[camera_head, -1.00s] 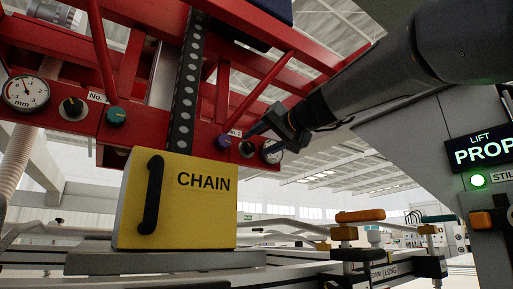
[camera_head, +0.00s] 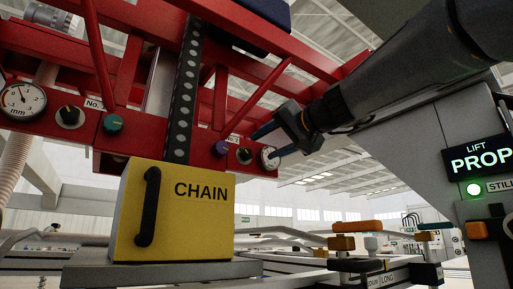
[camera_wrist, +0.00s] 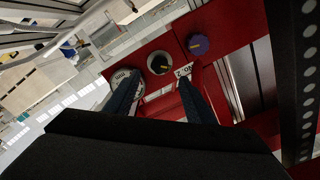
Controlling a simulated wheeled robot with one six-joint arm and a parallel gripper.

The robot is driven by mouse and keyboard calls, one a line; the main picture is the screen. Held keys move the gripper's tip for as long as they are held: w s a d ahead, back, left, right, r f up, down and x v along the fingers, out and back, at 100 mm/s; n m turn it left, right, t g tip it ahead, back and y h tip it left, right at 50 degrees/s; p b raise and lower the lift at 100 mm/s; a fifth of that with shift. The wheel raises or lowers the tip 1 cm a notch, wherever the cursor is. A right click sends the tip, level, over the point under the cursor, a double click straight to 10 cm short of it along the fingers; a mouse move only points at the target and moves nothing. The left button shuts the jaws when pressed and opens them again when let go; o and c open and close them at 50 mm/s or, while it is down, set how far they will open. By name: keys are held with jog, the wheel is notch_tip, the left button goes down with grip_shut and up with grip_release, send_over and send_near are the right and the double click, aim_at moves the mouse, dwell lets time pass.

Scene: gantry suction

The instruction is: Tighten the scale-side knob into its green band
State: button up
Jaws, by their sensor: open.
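A black knob (camera_head: 244,155) with a yellow pointer mark sits on the red beam, between a purple knob (camera_head: 221,148) and a round white dial gauge (camera_head: 269,158). In the wrist view the black knob (camera_wrist: 160,63) lies just ahead of the fingertips, with the purple knob (camera_wrist: 198,44) to its right and the gauge (camera_wrist: 118,78) to its left, partly hidden by a finger. My gripper (camera_head: 263,144) is open and empty; its blue fingers also show in the wrist view (camera_wrist: 158,79). The fingers appear apart from the knob. I cannot make out a green band or the needle.
A second set on the left has a mm gauge (camera_head: 22,101), a black knob (camera_head: 69,116) and a green knob (camera_head: 112,124). A yellow CHAIN box (camera_head: 190,235) stands below the beam. A LIFT PROP panel (camera_head: 478,158) with a lit green lamp is at the right.

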aim_at(248, 154)
jog(key=w+a+m+p, duration=0.1)
jog(key=w+p, duration=0.1)
jog(key=w+a+m+p, duration=0.1)
jog(key=w+a+p, duration=0.1)
jog(key=p, duration=0.1)
jog(key=w+a+m+p, duration=0.1)
jog(key=w+p, duration=0.1)
jog(key=p, duration=0.1)
jog(key=shift+a+f, duration=0.15)
jog(key=shift+a, duration=0.1)
dwell(0.4)
jog(key=c, duration=1.1)
